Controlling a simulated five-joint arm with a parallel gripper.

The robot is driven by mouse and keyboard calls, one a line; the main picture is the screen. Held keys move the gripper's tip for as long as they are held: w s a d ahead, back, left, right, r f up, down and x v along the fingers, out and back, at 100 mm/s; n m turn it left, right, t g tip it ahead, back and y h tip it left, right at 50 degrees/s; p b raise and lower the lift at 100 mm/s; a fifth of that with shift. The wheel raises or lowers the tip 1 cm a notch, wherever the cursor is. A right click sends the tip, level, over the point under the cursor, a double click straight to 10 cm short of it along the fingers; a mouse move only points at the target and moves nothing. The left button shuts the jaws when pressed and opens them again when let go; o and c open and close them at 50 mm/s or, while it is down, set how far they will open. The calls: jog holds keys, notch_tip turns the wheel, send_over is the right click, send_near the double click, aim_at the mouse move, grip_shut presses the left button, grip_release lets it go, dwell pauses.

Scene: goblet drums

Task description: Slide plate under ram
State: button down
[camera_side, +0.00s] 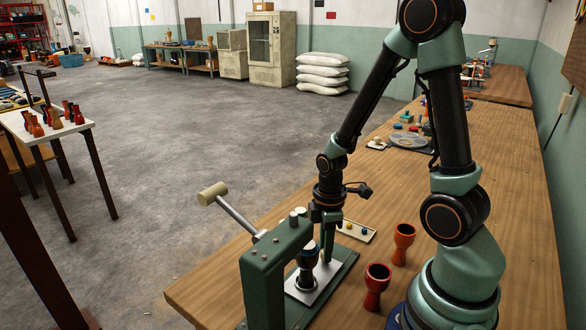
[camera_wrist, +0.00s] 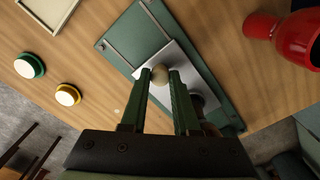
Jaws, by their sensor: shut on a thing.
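My gripper (camera_side: 327,250) is shut on the pale round knob (camera_wrist: 160,74) of the silver plate (camera_wrist: 194,68). The knob sits between the two green fingertips in the wrist view. The plate (camera_side: 325,277) lies flat on the green base of the press (camera_side: 277,262). The dark ram (camera_side: 309,256) stands just left of my gripper in the side view. A dark round piece (camera_side: 305,281) shows below the ram, over the plate; I cannot tell whether they touch. My right finger and the press frame hide parts of this area.
Two red goblet drums (camera_side: 376,285) (camera_side: 403,243) stand right of the press. The press lever (camera_side: 232,214) sticks out to the left.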

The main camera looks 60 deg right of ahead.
aim_at(319, 268)
jog(key=shift+a, duration=0.1)
dwell(0.8)
jog(key=shift+a, duration=1.15)
jog(key=c, duration=0.7)
grip_release()
jog(key=shift+o, duration=0.2)
jog(key=shift+r, duration=0.15)
notch_tip(319, 268, up, 12)
